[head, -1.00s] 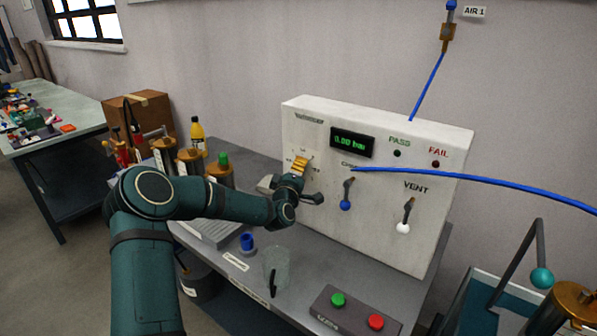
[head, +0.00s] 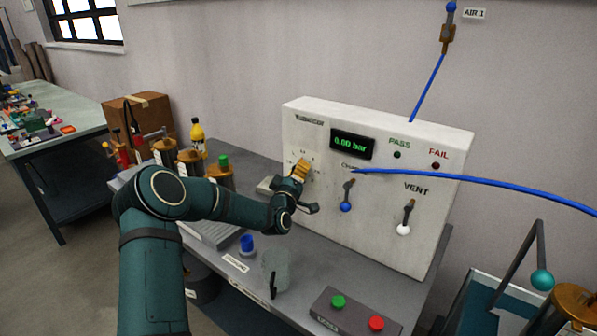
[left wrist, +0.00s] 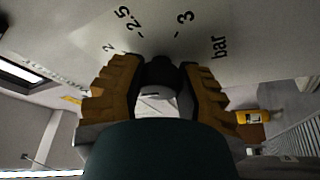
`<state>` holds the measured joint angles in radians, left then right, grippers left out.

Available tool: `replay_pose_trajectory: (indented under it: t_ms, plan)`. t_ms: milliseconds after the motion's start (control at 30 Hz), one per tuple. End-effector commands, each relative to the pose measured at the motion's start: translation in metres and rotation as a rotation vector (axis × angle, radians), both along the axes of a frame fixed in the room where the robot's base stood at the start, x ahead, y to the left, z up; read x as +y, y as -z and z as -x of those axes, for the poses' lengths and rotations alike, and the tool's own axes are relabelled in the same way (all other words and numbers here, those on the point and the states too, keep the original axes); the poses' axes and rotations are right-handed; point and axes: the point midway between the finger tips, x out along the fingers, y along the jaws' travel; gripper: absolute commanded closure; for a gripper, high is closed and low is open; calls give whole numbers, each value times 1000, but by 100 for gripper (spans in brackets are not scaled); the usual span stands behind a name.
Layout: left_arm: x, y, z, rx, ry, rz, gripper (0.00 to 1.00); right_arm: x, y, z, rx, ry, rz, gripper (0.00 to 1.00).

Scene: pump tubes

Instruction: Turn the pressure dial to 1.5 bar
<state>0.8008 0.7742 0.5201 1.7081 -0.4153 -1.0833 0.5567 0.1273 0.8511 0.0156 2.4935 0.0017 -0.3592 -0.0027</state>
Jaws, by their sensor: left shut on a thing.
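The white test panel (head: 330,210) stands upright on the bench, with the pressure dial's printed scale on its left part. My left gripper (head: 301,170) is at that scale, its yellow finger pads against the panel. In the left wrist view, the two pads (left wrist: 160,90) are shut on the dark dial knob (left wrist: 160,70), one on each side. The marks 2, 2.5 and 3 and the word bar show around it. The knob's pointer cannot be made out. The green display (head: 352,144) reads 0.00 bar. My right gripper is not in view.
To the right of the dial are a blue-tipped lever (head: 347,196) and a white-tipped VENT lever (head: 406,218). A blue tube (head: 480,179) crosses the panel's front. A box with green and red buttons (head: 355,312) sits below. Bottles and brass parts stand left.

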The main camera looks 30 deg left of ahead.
Motion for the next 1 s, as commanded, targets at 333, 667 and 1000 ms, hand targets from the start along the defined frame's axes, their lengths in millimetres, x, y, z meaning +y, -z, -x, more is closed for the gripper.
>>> replay_pose_trajectory:
  t_ms: [333, 667, 1000]
  plan:
    - [1, -3, 0, -5, -2, -1, 32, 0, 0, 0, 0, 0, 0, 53]
    - [-2, 2, 10, -2, -1, 0, 32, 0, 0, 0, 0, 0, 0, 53]
    - [-15, 17, 70, -1, -2, 0, 32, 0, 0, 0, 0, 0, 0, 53]
